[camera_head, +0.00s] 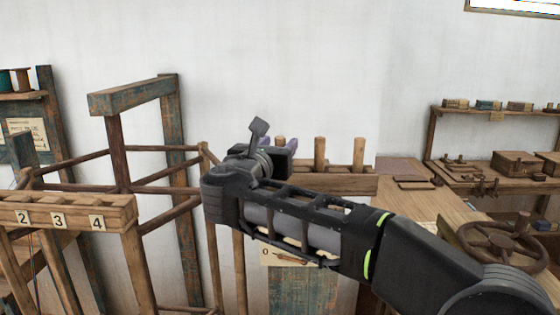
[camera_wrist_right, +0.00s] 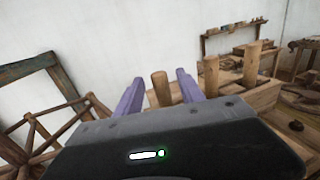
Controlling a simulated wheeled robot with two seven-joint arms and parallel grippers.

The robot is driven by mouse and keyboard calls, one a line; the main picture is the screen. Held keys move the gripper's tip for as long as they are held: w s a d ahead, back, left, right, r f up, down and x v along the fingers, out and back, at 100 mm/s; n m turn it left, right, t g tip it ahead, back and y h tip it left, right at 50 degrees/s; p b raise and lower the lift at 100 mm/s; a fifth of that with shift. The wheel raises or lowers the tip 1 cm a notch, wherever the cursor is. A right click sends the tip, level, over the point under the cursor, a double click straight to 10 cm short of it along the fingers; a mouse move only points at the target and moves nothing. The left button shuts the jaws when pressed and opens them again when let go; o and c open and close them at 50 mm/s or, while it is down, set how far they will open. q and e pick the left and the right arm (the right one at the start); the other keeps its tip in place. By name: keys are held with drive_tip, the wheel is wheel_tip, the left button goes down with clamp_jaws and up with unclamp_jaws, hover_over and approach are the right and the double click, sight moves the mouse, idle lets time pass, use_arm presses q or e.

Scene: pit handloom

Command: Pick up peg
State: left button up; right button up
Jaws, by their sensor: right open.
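A wooden rack (camera_head: 350,184) holds several upright round pegs. In the right wrist view one peg (camera_wrist_right: 160,86) stands between the two purple fingers of my right gripper (camera_wrist_right: 158,92). The fingers are apart, with a gap visible on both sides of that peg. In the head view my right gripper (camera_head: 278,145) is at the left end of the rack, and its wrist and arm hide most of that peg. Two more pegs stand to the right, a nearer one (camera_head: 320,155) and a farther one (camera_head: 359,153). My left gripper is in neither view.
A wooden frame (camera_head: 130,100) stands left, with a numbered beam (camera_head: 70,212) in front. To the right are a bench (camera_head: 420,205), a wooden handwheel (camera_head: 500,240) and a shelf (camera_head: 490,112) with small boxes. The white wall is behind.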

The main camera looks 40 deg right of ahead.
drive_tip(key=p+x, duration=0.1)
drive_tip(key=x, duration=0.2)
drive_tip(key=shift+w+d+p, duration=0.25)
drive_tip(key=shift+d+p, duration=0.05)
drive_tip(key=shift+p, duration=0.05)
drive_tip(key=shift+w+d, duration=0.3)
drive_tip(key=shift+d, duration=0.05)
drive_tip(key=shift+c, duration=0.5)
clamp_jaws()
